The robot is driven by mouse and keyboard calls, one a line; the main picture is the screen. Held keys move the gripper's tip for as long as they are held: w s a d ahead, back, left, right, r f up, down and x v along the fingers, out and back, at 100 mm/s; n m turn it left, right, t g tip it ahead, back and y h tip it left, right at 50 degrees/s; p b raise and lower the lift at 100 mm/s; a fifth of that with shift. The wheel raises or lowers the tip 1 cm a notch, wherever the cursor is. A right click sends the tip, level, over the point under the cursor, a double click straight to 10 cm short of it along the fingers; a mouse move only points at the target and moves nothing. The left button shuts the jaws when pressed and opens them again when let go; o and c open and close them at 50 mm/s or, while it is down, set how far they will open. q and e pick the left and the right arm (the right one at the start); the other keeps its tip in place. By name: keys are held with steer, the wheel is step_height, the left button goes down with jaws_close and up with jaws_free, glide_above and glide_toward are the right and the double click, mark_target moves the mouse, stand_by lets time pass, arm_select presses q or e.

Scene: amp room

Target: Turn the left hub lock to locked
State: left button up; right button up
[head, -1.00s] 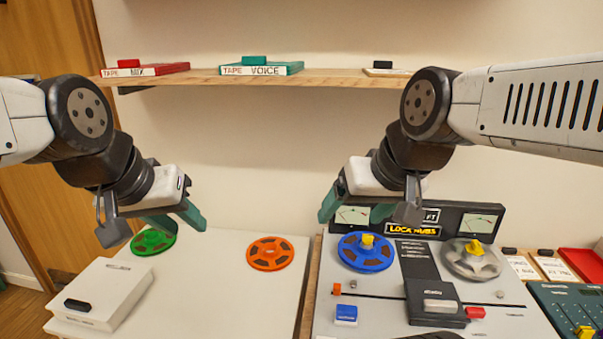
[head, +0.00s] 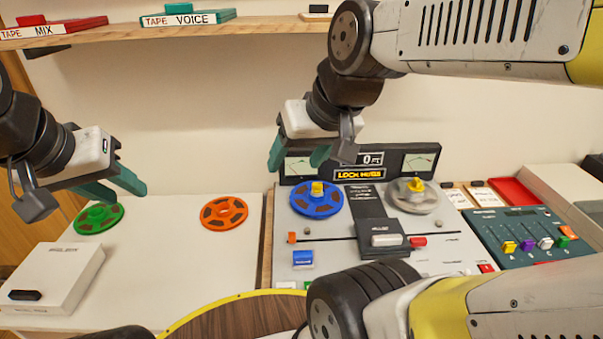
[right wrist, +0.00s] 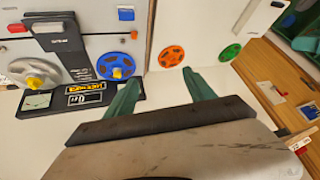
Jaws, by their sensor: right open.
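The left hub lock (head: 317,188) is a small yellow knob on the blue reel (head: 304,202), on the left of the tape deck (head: 340,222). It also shows in the right wrist view (right wrist: 117,73). Its exact turn is too small to read. The right hub lock (head: 417,185) is a similar yellow knob on the grey reel (head: 402,199). My right gripper (head: 295,163) is open and empty, above and behind the blue reel, apart from the knob. My left gripper (head: 127,194) looks open and empty above the white table near the green reel.
The deck's meter panel (head: 432,161) with its lit LOCK HUBS sign (head: 360,174) stands behind the reels. A shelf (head: 265,27) with tape boxes runs above. An orange reel (head: 225,212), a green reel (head: 88,222) and a white box (head: 60,262) lie left. A mixer (head: 535,225) stands right.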

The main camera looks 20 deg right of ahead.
steer(key=w+d+n, duration=0.1)
steer(key=w, duration=0.1)
steer(key=w+n+g+h, duration=0.1)
steer(key=w, duration=0.1)
steer(key=w+d+f+n+g+h, duration=0.1)
steer(key=w, duration=0.2)
steer(key=shift+d, duration=0.35)
steer(key=c, duration=0.4)
steer(key=n+g, duration=0.4)
steer(key=n, duration=0.7)
glide_above(317, 183)
steer(key=f, duration=1.7)
steer(key=shift+s, duration=0.2)
steer(key=shift+w+d+f, duration=0.1)
steer(key=shift+f, duration=0.5)
step_height(317, 183, down, 7)
steer(key=shift+r, duration=0.1)
steer(key=shift+c, duration=0.6)
jaws_close()
